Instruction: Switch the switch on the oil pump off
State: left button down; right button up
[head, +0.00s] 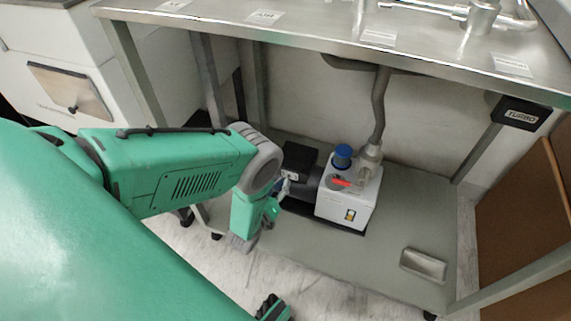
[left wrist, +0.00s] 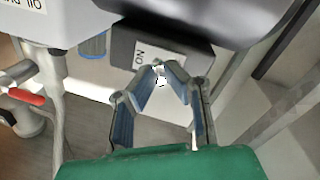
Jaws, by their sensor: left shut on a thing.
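The oil pump (head: 348,200) is a white box with a blue cap, a red handle and a dark motor, standing on the shelf under the steel table. A dark switch box (head: 298,160) sits at its left; in the left wrist view the box (left wrist: 170,48) bears a white "ON" label. My left gripper (head: 284,186) is at this box. In the left wrist view its fingertips (left wrist: 161,74) meet around a small pale piece at the box, likely the switch lever, mostly hidden by the fingers. A small dark-and-green part at the bottom edge may be my right gripper (head: 272,307); its fingers are unclear.
The steel table top (head: 320,30) and its legs frame the space around my left arm. A grey hose (head: 379,105) rises from the pump. A "TURBO" box (head: 521,112) hangs at the right. A metal tray (head: 424,265) lies at the shelf's front right.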

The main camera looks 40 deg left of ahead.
pick_arm(q)
jog(key=shift+a+m+h, duration=0.25)
jog(key=shift+m+h, duration=0.25)
jog(key=shift+h, duration=0.2)
jog(key=shift+a+m+h, duration=0.2)
jog(key=shift+m+h, duration=0.3)
jog(key=shift+h, duration=0.2)
jog(key=c, duration=1.6)
grip_release()
jog(key=shift+c, duration=0.2)
jog(key=shift+s, duration=0.1)
jog(key=s, duration=0.7)
jog(key=shift+a, duration=0.45)
jog(key=shift+s+f, duration=0.1)
